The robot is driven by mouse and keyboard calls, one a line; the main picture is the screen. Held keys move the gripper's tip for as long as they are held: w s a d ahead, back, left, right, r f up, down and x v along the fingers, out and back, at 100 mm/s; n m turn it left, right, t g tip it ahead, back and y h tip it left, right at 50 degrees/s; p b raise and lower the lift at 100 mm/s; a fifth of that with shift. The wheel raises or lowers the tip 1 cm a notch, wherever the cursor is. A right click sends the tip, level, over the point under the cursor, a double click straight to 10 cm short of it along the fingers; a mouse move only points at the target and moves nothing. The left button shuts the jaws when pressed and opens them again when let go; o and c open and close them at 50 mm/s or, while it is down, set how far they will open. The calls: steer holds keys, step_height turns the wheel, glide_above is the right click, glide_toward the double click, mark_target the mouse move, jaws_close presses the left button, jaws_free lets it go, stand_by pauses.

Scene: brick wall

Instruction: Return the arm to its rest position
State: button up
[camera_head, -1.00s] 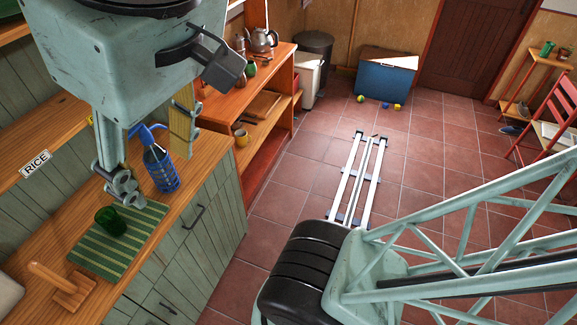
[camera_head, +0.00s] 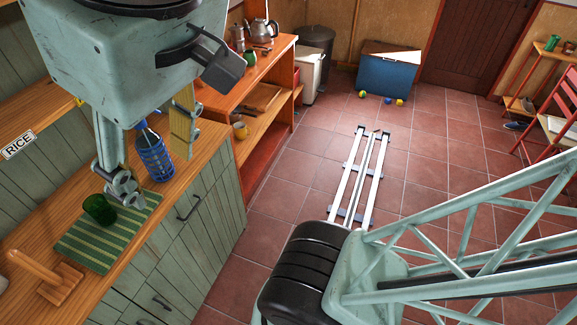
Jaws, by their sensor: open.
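My gripper (camera_head: 152,176) hangs at the left, below my pale green arm housing. Its two fingers point down and stand well apart, one a grey metal piece with rounded ends, the other a wood-coloured strip. It is open, and I see nothing held between them. It appears in front of the wooden counter (camera_head: 35,236). A blue mesh holder (camera_head: 155,162) shows between the fingers, and a green cup (camera_head: 99,209) on a striped mat (camera_head: 92,247) shows below left. Any gap between fingers and these things is hard to judge.
Shelves (camera_head: 262,75) with kettles stand behind. Metal rails (camera_head: 361,180) run along the tiled floor. A blue box (camera_head: 388,77) and small balls lie farther back. A red chair (camera_head: 560,125) is at right.

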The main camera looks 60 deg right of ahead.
step_height(320, 180, down, 8)
steer(key=b, duration=0.7)
steer(key=shift+s, duration=0.1)
stand_by(0.9)
